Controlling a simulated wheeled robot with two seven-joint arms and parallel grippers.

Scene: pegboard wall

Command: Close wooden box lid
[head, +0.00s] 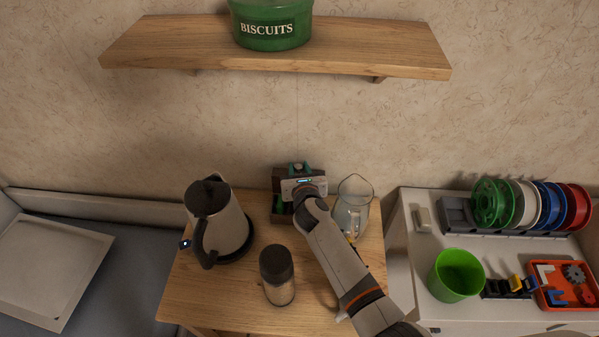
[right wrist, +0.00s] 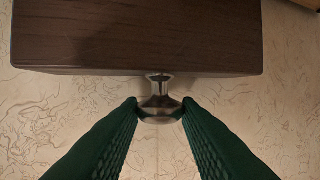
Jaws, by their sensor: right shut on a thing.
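The dark brown wooden box (head: 281,217) stands at the back of the small wooden table, between the kettle and the glass pitcher. Its lid (head: 282,172) looks raised, but my right arm hides much of it and its exact angle is unclear. My right gripper (head: 299,168) is at the lid. In the right wrist view, the green fingers (right wrist: 160,110) are shut on the round metal knob (right wrist: 159,88) on the edge of the dark wooden lid (right wrist: 140,35). My left gripper is not in view.
A kettle (head: 217,220) stands left of the box, a glass pitcher (head: 353,205) close to its right, and a dark-capped jar (head: 278,275) in front. A shelf (head: 400,55) with a green biscuit tin (head: 270,28) hangs above. A white cabinet (head: 407,255) stands right.

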